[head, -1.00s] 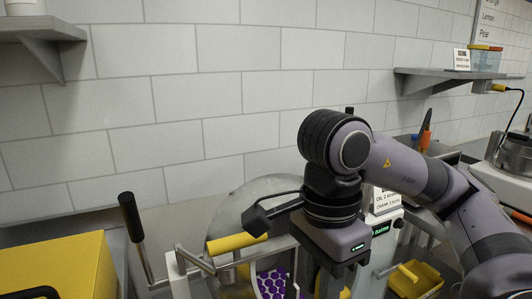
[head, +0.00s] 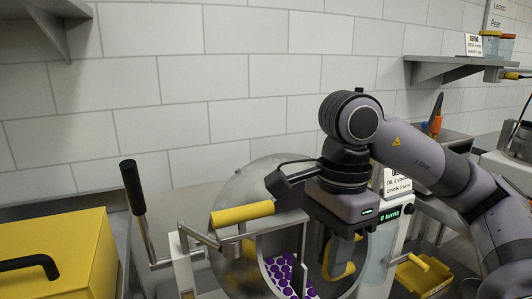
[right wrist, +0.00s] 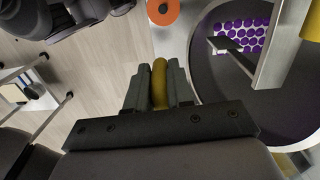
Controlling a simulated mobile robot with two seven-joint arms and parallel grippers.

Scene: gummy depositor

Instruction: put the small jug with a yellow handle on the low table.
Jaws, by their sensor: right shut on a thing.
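My right gripper (head: 338,245) points down in front of the round drum of the machine (head: 255,180). In the right wrist view its two fingers (right wrist: 160,85) are shut on a yellow handle (right wrist: 160,78), which stands between them. In the head view a curved yellow handle (head: 347,271) shows just below the gripper, beside a pale, see-through body that looks like the small jug (head: 374,270). Much of the jug is hidden by the gripper and the frame edge. I cannot clearly make out the low table. My left gripper is not in view.
A fixed yellow bar (head: 243,213) and a black-knobbed lever (head: 132,187) stand left of the gripper. A yellow box (head: 60,255) is at left, a yellow scoop-like container (head: 420,275) at right. Open floor (right wrist: 110,70) shows in the wrist view.

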